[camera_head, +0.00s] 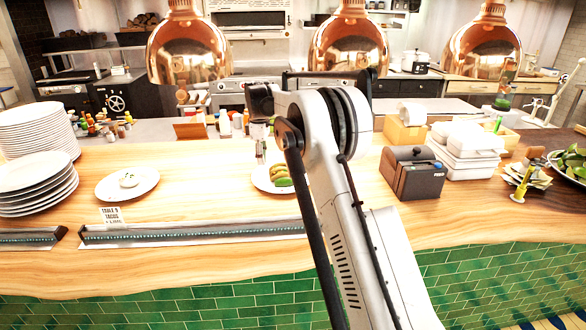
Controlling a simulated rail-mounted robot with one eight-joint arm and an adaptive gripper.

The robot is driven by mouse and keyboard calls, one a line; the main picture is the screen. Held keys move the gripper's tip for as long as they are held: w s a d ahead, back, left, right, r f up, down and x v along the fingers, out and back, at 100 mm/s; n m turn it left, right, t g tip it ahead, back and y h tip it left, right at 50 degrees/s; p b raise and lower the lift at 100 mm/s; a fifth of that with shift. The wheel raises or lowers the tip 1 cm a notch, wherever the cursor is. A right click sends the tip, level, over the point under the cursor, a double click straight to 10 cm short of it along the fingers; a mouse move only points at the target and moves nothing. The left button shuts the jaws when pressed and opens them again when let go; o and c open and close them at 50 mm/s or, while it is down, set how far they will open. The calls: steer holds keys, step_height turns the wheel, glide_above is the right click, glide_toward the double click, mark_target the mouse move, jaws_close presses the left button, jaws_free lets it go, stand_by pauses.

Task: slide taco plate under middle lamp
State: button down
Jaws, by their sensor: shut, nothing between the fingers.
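The taco plate (264,184) is a white plate with green-filled tacos (281,175) on the wooden counter, left of my arm, which hides its right side. The middle lamp (345,45) is a copper dome hanging above and behind my elbow. In the picture the plate lies lower and to the left of this lamp. My gripper (260,156) is small in view at the far left side of the taco plate, pointing down, and looks shut and empty. Whether it touches the plate rim cannot be told.
Copper lamps hang at left (188,55) and right (485,48). A ticket rail (190,232) runs along the front. A brown box device (412,175) and white containers (465,150) stand right.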

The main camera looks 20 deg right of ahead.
steer(key=s+d+p, duration=0.1)
steer(key=s+d, duration=0.2)
steer(key=d, duration=0.2)
steer(key=s+d+p, duration=0.1)
steer(key=s+d, duration=0.3)
steer(key=d, duration=0.2)
steer(key=s+d, duration=0.4)
steer(key=d, duration=0.1)
steer(key=shift+d+r+p, duration=0.15)
steer(key=shift+d+p, duration=0.15)
steer(key=shift+p, duration=0.1)
steer(key=f, duration=0.2)
steer(key=f+p, duration=0.1)
steer(key=f, duration=0.2)
steer(key=shift+s+d, duration=0.1)
steer(key=shift+d, duration=0.1)
steer(key=shift+w+a+f, duration=0.1)
steer(key=shift+w+a, duration=0.15)
steer(key=shift+a, duration=0.15)
